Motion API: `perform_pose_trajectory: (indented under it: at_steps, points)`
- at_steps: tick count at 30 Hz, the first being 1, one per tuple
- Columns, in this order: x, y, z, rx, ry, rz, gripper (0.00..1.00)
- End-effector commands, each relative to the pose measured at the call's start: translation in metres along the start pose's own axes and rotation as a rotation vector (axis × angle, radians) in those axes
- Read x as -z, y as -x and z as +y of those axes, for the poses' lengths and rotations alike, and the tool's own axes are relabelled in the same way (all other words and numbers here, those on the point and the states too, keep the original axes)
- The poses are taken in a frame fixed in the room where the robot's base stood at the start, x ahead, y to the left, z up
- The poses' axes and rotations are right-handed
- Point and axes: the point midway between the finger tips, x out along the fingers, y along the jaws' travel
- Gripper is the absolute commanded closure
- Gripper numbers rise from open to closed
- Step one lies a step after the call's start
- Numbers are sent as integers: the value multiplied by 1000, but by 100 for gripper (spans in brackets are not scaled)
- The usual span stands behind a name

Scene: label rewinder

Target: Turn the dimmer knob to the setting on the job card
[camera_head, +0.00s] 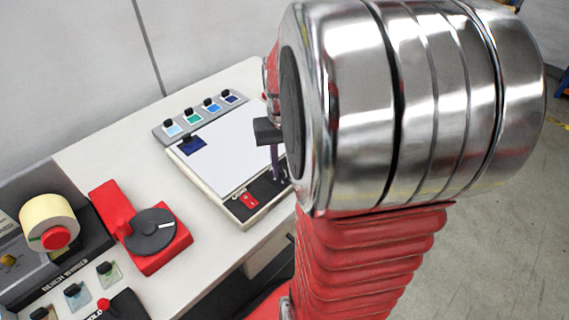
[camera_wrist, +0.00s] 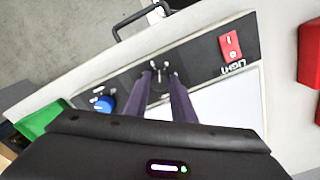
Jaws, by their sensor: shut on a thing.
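The light panel, with a white screen, shows in the head view (camera_head: 222,155) and the wrist view (camera_wrist: 205,99). My gripper (camera_wrist: 158,80) is over the panel's dark control strip (camera_wrist: 200,52), its two fingers close around a small dark knob (camera_wrist: 158,72) with pale edges, which I take to be the dimmer knob. The fingers partly hide it, and its setting cannot be read. In the head view my gripper (camera_head: 277,170) points down at the strip's right end, largely hidden by my arm. A blue round knob (camera_wrist: 103,104) sits farther along the strip. I cannot identify a job card.
A red rocker switch (camera_wrist: 230,46) marked LIGHT is on the strip. Coloured swatches (camera_head: 202,112) line the panel's back, and a dark blue piece (camera_head: 192,146) lies on the screen. A red unit with a dark dial (camera_head: 152,232) and a label roll (camera_head: 48,220) stand left.

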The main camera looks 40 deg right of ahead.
Motion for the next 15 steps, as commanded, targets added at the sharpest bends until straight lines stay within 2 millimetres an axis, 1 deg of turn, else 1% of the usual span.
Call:
perform_pose_trajectory:
  at_steps: [15]
  points:
    - [3, 2, -1, 3, -489, 7, 99]
